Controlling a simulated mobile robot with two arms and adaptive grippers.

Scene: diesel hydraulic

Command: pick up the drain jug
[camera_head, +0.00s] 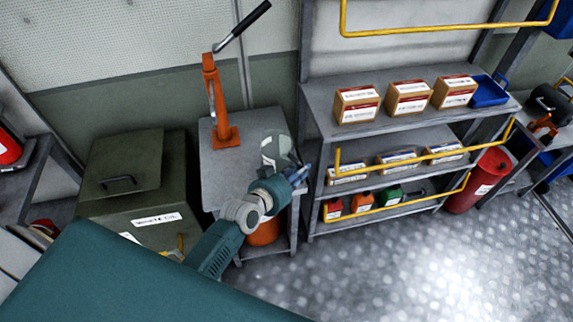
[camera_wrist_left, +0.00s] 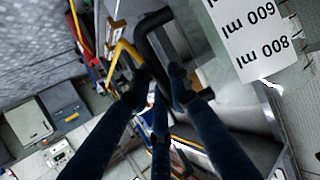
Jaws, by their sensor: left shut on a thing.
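The drain jug (camera_head: 277,150) is a clear container near the right edge of the small grey stand. In the left wrist view the jug (camera_wrist_left: 245,38) shows a white scale label with "600 ml" and "800 ml", upside down. Its dark handle (camera_wrist_left: 160,28) runs down between my fingers. My left gripper (camera_head: 299,176) is shut on the handle, with its dark blue fingers also in the left wrist view (camera_wrist_left: 162,90). I cannot tell whether the jug's base touches the stand. My right gripper is not in view.
The grey stand (camera_head: 224,168) carries an orange lever tool (camera_head: 218,110). A green lidded bin (camera_head: 135,185) stands left of it. Right of it, a grey shelf rack (camera_head: 345,128) with yellow rails holds boxes, a blue tray (camera_head: 487,92) and small cans. Floor at front right is clear.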

